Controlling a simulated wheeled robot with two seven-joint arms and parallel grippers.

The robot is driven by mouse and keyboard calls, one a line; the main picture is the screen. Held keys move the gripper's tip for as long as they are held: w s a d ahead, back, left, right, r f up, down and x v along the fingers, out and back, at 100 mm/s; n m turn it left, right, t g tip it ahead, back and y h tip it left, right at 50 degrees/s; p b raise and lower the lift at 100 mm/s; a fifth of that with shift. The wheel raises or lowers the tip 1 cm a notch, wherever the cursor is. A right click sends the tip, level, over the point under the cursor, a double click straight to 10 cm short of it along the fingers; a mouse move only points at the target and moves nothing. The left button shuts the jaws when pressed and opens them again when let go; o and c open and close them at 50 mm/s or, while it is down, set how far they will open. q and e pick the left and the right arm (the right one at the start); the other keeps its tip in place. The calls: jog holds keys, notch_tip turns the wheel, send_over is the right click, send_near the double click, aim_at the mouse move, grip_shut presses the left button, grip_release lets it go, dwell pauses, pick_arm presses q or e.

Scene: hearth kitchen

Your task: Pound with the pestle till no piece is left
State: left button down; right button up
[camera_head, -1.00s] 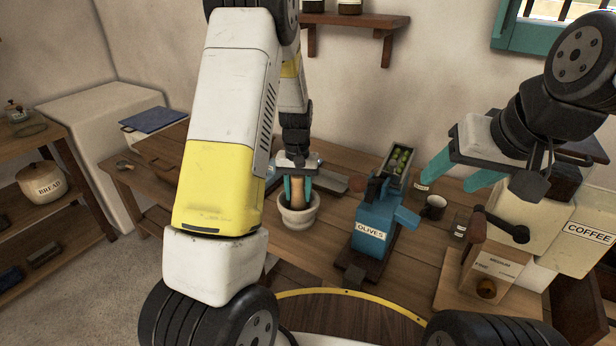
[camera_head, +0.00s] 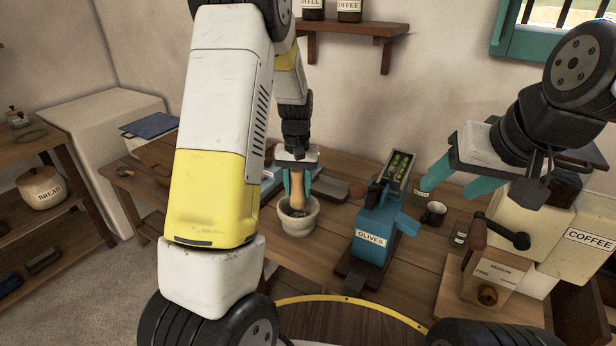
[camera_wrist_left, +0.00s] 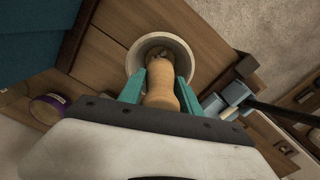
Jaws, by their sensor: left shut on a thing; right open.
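The wooden pestle (camera_head: 298,192) is upright in my left gripper (camera_head: 297,185), which is shut on it. Its lower end is at the mouth of the pale stone mortar (camera_head: 298,226) on the wooden table. In the left wrist view the pestle (camera_wrist_left: 160,85) sits between the teal fingers (camera_wrist_left: 160,90), over the near side of the mortar (camera_wrist_left: 135,62). Part of the mortar's inside shows there, with something small and dark in it that I cannot make out; the pestle hides the rest. My right gripper (camera_head: 452,186) is open and empty, above the table at the right.
A blue olive machine (camera_head: 375,225) labelled OLIVES stands right of the mortar. Further right are a dark mug (camera_head: 433,213), a hand-cranked grinder (camera_head: 486,275) and a COFFEE container (camera_head: 587,238). A shelf (camera_head: 365,27) hangs on the back wall.

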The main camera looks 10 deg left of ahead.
aim_at(298, 199)
pick_arm(q)
jog(key=shift+f, duration=0.55)
jog(key=shift+f, duration=0.15)
jog(key=shift+f, duration=1.4)
jog(key=shift+r, duration=2.3)
jog(key=shift+f, duration=0.1)
jog(key=shift+f, duration=0.65)
jog(key=shift+f, duration=0.15)
jog(key=shift+r, duration=0.9)
jog(key=shift+f, duration=0.1)
